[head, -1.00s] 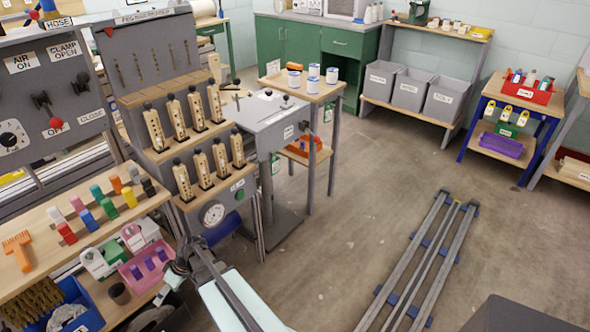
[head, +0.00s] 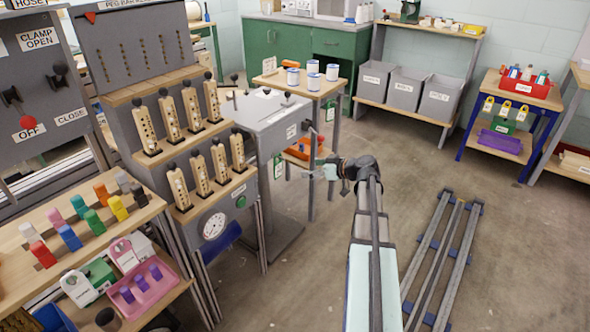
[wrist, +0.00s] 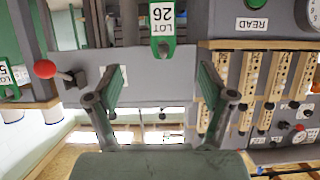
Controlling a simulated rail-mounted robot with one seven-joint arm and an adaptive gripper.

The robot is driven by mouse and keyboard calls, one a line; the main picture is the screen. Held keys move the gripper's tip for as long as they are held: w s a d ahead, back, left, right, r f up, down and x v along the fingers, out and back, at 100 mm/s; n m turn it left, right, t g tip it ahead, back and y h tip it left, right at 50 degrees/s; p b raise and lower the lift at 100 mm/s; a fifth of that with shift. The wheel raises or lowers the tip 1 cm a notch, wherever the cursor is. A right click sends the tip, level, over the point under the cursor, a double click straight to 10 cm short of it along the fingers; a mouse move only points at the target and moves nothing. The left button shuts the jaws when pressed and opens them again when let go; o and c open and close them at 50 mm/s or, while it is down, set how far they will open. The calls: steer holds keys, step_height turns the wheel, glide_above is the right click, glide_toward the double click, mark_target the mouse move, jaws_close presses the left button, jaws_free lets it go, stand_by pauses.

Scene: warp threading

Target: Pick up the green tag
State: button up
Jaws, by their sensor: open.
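A green tag with a white label reading "LOT 26" (wrist: 162,22) hangs at the top middle of the wrist view, upside down in the picture. A green tag (head: 278,167) hangs at the side of the grey bench in the head view. Another green tag (head: 329,112) hangs by the wooden table, and a green tag also shows at the left edge of the wrist view (wrist: 9,76). My gripper (wrist: 160,88) is open and empty, its fingers spread below the "LOT 26" tag in the picture. In the head view my gripper (head: 318,167) is right of the bench tag, apart from it.
The grey bench (head: 275,128) has a red-knobbed lever (wrist: 44,69) on its side. The wooden table (head: 300,88) with white jars stands behind. A rack of wooden pegs (head: 200,172) is at the left. Floor rails (head: 441,258) lie at the right.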

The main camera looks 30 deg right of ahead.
glide_toward(279, 167)
steer(key=x, duration=0.4)
steer(key=shift+w+a+f+b, duration=0.1)
steer(key=shift+w+f+b, duration=0.1)
steer(key=shift+w+b, duration=0.2)
steer(key=shift+x, duration=2.75)
steer(key=shift+a, duration=0.15)
steer(key=c, duration=1.1)
